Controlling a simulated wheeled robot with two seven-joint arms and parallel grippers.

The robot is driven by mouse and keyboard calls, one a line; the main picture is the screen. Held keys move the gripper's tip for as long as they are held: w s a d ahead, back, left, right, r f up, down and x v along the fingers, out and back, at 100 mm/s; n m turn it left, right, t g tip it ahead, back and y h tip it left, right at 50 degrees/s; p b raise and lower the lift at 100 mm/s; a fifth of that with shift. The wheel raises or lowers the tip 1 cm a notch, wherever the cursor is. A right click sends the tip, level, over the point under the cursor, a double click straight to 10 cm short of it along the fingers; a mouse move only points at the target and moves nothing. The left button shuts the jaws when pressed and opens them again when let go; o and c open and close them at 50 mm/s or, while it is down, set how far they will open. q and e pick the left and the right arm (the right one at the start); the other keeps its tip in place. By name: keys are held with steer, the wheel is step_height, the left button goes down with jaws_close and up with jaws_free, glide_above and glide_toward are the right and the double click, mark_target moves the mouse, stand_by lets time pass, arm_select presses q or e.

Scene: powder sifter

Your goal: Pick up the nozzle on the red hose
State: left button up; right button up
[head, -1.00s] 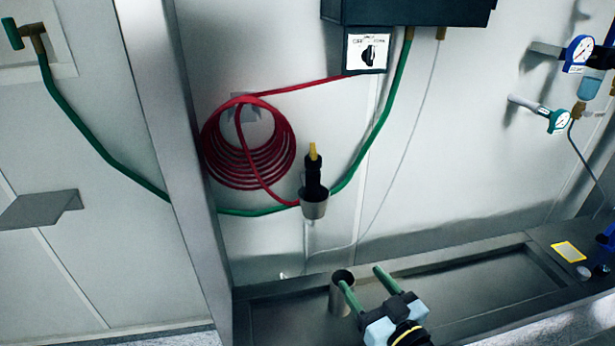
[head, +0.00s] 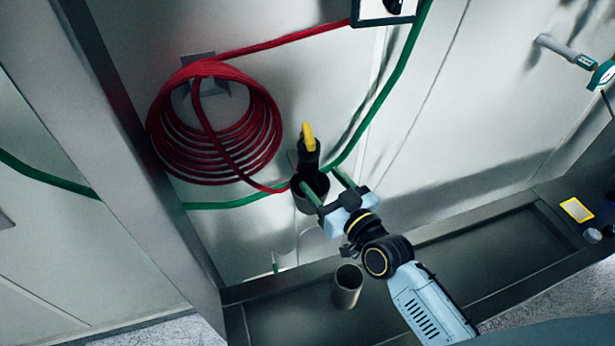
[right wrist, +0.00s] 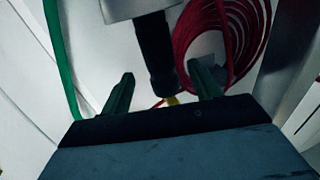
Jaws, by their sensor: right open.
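The nozzle (head: 308,155) is black with a yellow tip and stands upright in a grey metal cup (head: 311,198) on the wall. The red hose (head: 215,125) hangs coiled to its left. My right gripper (head: 321,181) is open at the cup, its green fingers spread in front of the nozzle's lower part. My left gripper is not in view.
An empty-looking metal cylinder (head: 347,287) stands in the dark trough (head: 470,260) below. A green hose (head: 375,110) runs behind the nozzle along the wall. A metal post (head: 120,130) stands left of the coil.

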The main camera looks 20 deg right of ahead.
mark_target(313, 171)
steer(key=x, duration=0.3)
steer(key=shift+w+a, duration=0.1)
steer(key=shift+w, duration=0.3)
steer(key=x, duration=0.5)
steer(key=shift+p, duration=0.35)
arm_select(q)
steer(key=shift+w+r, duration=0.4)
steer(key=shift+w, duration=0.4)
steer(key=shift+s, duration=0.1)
arm_select(e)
steer(key=shift+c, duration=0.2)
steer(key=shift+r, duration=0.1)
jaws_close()
